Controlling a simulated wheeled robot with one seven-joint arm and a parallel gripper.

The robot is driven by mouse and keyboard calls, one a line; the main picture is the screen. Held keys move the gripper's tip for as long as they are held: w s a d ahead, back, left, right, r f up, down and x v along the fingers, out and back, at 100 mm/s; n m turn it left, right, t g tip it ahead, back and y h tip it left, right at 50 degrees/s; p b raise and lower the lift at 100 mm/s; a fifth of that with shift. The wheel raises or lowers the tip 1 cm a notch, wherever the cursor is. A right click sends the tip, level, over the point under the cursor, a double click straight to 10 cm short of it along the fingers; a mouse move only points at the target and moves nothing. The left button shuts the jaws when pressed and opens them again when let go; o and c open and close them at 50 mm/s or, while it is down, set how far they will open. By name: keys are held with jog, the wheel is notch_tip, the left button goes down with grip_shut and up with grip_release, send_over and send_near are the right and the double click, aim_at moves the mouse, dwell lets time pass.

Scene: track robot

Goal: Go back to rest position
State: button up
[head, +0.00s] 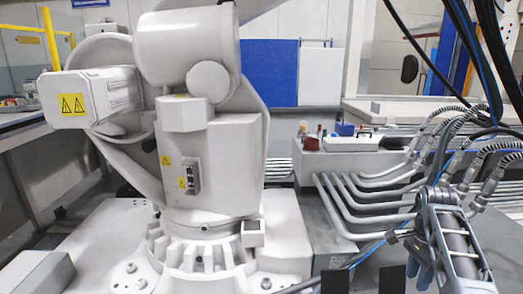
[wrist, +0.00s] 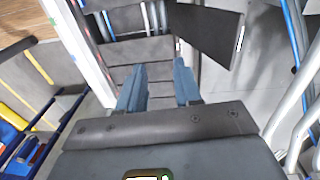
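My gripper (wrist: 160,82) shows in the wrist view. Its two blue-grey fingers stand apart with a clear gap, and nothing is held between them. Beyond the fingers are grey horizontal slats or panels and a dark flat panel (wrist: 206,34) at the upper right. I cannot tell how far the fingers are from these.
A large white industrial robot (head: 215,130) with yellow warning labels fills the left and middle of the head view. Bent grey pipes (head: 365,205) and dark hanging cables (head: 415,40) are at the right. In the wrist view, blue and yellow items (wrist: 12,140) lie on the left.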

jog(key=s+a+f+n+t+h, duration=0.1)
jog(key=s+f+n+t, duration=0.1)
jog(key=s+f, duration=0.5)
jog(key=s+a+f+n+t+h, duration=0.15)
jog(key=s+f, duration=0.25)
jog(key=f, duration=0.4)
jog(key=s+a+f+n+t+p, duration=0.1)
jog(key=s+a+n+t, duration=0.15)
jog(key=s, duration=0.55)
jog(key=s+a+f+n+t, duration=0.1)
jog(key=s+a+n+t, duration=0.15)
jog(key=s, duration=0.55)
jog(key=s+a+r+n+t+y+p, duration=0.1)
jog(key=s+a+r+n+t, duration=0.15)
jog(key=s+r, duration=0.4)
jog(key=s+a+r+n+t+y, duration=0.1)
jog(key=s+a+r+n, duration=0.3)
jog(key=s, duration=0.4)
jog(key=s+a+r+n+t, duration=0.1)
jog(key=s+r, duration=0.3)
jog(key=r, duration=0.6)
jog(key=s+a+r+n+t, duration=0.1)
jog(key=s+r, duration=0.4)
jog(key=r, duration=0.5)
jog(key=shift+a+t+y+p, duration=0.35)
jog(key=shift+a+t+y, duration=0.1)
jog(key=shift+a+t, duration=0.45)
jog(key=shift+f, duration=0.1)
